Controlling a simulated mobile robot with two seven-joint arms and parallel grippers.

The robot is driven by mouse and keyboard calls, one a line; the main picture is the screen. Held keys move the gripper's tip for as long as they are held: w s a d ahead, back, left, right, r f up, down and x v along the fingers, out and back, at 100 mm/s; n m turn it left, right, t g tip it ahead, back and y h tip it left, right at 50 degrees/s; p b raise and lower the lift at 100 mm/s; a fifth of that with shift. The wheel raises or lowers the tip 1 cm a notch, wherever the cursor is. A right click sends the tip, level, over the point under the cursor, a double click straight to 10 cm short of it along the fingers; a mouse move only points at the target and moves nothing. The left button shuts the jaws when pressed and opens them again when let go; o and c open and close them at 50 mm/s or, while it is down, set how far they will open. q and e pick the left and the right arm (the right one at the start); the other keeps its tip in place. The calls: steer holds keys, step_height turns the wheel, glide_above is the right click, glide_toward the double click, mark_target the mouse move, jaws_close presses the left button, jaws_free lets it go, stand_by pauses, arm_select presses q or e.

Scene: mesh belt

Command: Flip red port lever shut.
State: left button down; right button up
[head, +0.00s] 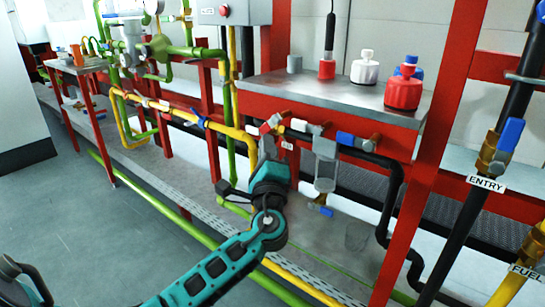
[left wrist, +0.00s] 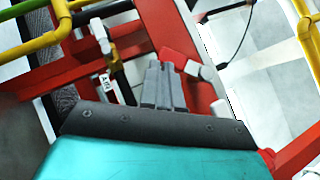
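My left gripper (head: 267,143) reaches up from below to the pipe run under the steel-topped red bench. In the left wrist view its grey fingers (left wrist: 163,87) lie close together with no clear gap, and I see nothing held between them. A red lever (head: 271,123) sits on the pipe just above the fingertips. In the left wrist view a red part with a pale end, apparently this lever (left wrist: 177,58), is just beyond the tips. I cannot tell whether they touch. My right gripper is not in view.
A white lever (head: 305,127) and a blue lever (head: 357,142) are to the right on the same line. A yellow pipe (head: 190,116) runs left. A red post (head: 430,150) stands at right.

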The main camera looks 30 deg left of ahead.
arm_select(q)
steer(key=a, duration=0.1)
steer(key=a+r, duration=0.2)
steer(key=a, duration=0.1)
steer(key=shift+w, duration=0.2)
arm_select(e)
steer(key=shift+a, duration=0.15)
arm_select(q)
steer(key=shift+a+r, duration=0.1)
steer(key=shift+r, duration=0.05)
stand_by(0.7)
stand_by(1.2)
